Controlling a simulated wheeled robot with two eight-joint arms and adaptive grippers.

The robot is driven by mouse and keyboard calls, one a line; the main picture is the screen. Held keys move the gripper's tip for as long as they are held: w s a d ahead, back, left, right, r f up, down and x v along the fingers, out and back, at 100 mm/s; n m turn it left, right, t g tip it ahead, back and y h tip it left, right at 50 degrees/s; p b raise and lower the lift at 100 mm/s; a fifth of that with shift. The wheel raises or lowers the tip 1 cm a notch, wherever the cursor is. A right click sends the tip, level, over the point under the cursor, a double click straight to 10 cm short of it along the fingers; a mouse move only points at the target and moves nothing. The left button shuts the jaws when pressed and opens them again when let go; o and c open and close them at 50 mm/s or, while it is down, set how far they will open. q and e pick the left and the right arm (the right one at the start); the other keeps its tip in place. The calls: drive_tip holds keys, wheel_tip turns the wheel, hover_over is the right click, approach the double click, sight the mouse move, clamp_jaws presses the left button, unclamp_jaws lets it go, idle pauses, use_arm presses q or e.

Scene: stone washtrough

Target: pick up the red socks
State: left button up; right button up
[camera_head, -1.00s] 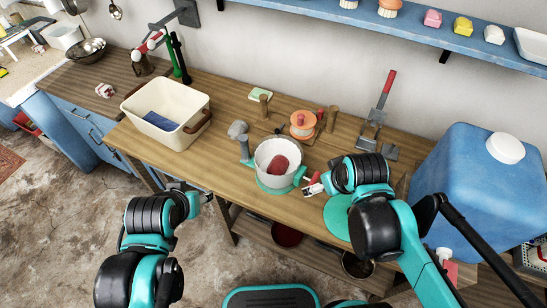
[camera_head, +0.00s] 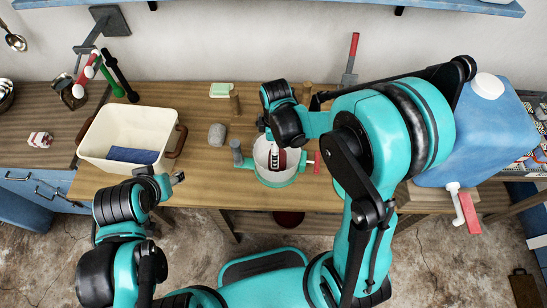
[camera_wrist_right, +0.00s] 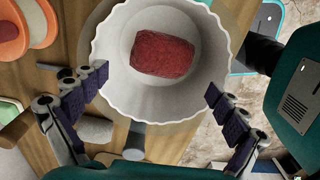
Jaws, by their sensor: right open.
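The red socks (camera_wrist_right: 162,55) show as a dark red textured bundle inside a white fluted bowl (camera_wrist_right: 112,95) in the right wrist view. The bowl (camera_head: 268,176) stands in a teal holder on the wooden counter in the head view, where my right arm partly covers it. My right gripper (camera_wrist_right: 157,82) is open, with its two fingers apart on either side of the bowl and nothing between the tips; the socks lie beyond the tips. My left gripper (camera_head: 176,179) is near the counter's front edge, right of the cream tub; its jaws are too small to judge.
The cream tub (camera_head: 98,143) holding a blue cloth (camera_head: 133,155) stands at left. A grey stone (camera_head: 217,134), a green-topped sponge (camera_head: 221,90) and wooden pegs (camera_head: 235,103) surround the bowl. A blue water container (camera_head: 475,140) stands at right.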

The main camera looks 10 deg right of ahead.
drive_tip(key=f+b, duration=0.1)
drive_tip(key=f, duration=0.3)
drive_tip(key=f+b, duration=0.1)
drive_tip(key=f, duration=0.2)
drive_tip(key=shift+d+b, duration=0.3)
drive_tip(key=shift+b, duration=0.05)
drive_tip(key=shift+s, duration=0.1)
drive_tip(key=shift+r, duration=0.1)
drive_tip(key=c, duration=1.3)
